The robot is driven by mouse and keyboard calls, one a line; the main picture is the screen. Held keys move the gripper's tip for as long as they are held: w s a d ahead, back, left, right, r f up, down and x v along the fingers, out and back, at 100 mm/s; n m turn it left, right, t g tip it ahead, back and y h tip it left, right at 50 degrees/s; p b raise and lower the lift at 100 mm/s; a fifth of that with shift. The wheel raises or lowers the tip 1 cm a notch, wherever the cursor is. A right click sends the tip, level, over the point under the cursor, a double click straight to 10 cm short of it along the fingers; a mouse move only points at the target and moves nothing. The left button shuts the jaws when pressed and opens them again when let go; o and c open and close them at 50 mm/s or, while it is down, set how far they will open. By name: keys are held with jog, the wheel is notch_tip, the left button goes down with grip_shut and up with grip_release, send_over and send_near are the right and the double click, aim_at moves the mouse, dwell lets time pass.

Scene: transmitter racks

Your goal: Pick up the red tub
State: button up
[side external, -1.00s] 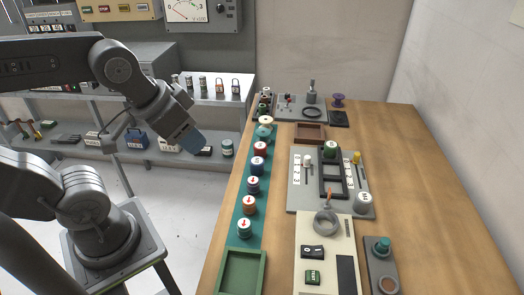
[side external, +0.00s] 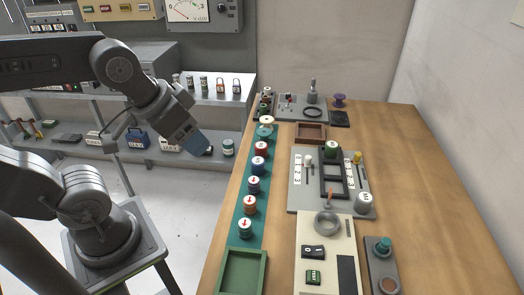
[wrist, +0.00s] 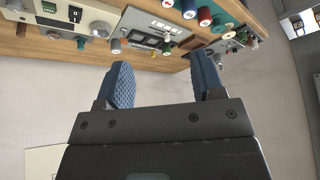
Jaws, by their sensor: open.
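The red tub (side external: 261,148) stands upright with a white top on the green strip along the table's left side. It is in a row between a blue tub (side external: 258,164) and a teal spool (side external: 264,133). In the wrist view the red tub (wrist: 205,17) shows near the top edge, beyond the right finger. My gripper (side external: 203,145) is off the table's left edge, to the left of the red tub and apart from it. In the wrist view its two blue fingers (wrist: 162,72) are spread with nothing between them.
More tubs, including an orange one (side external: 249,204), stand nearer on the strip. An empty green tray (side external: 242,272) is at its near end. Grey panels (side external: 300,200) with knobs fill the table's middle. A shelf (side external: 170,153) stands behind the arm. The table's right side is clear.

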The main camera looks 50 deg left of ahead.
jog(key=shift+o, duration=0.9)
